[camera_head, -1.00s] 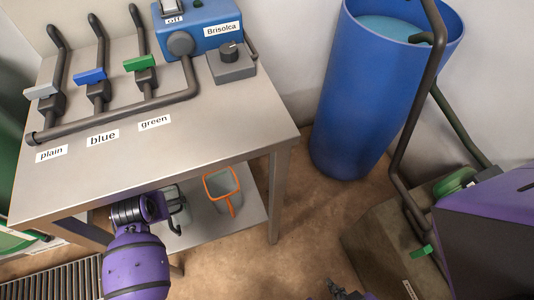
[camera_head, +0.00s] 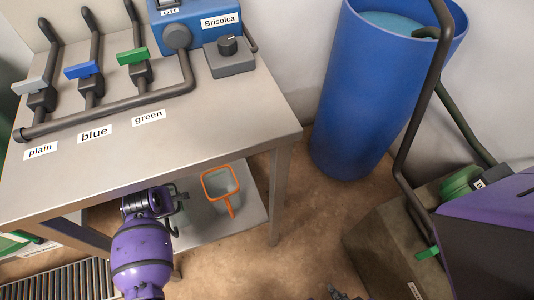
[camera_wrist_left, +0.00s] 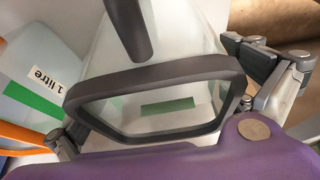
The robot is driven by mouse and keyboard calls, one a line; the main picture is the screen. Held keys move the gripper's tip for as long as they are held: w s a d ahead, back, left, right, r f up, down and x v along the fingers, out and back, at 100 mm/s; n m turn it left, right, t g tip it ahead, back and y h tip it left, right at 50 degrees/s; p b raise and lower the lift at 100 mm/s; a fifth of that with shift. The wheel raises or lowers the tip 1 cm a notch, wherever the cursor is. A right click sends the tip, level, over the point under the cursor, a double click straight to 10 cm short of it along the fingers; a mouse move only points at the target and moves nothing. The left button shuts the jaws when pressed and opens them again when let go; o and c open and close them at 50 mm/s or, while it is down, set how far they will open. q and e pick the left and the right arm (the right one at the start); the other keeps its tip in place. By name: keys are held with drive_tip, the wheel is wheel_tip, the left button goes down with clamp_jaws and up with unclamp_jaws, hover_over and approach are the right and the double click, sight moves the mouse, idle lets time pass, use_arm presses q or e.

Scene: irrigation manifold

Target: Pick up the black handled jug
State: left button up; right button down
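The black handled jug (camera_head: 183,218) stands on the shelf under the table, mostly hidden behind my left gripper (camera_head: 176,199) in the head view. In the left wrist view its dark handle (camera_wrist_left: 155,77) forms a large loop across the middle, with the pale jug body and a green strip behind it. My left gripper's fingers (camera_wrist_left: 158,112) are spread wide, one at each side of the handle, and do not visibly close on it. My right gripper (camera_head: 340,293) barely shows as dark parts at the bottom edge; its state is unclear.
An orange-rimmed jug (camera_head: 221,190) stands just right on the same shelf; a "1 litre" label (camera_wrist_left: 66,76) shows in the wrist view. The table top (camera_head: 215,120) overhangs the shelf, with a leg (camera_head: 277,195) at right. A blue barrel (camera_head: 370,100) stands behind.

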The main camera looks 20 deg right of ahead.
use_arm(q)
drive_tip(key=c, duration=1.2)
drive_tip(key=shift+c, duration=0.2)
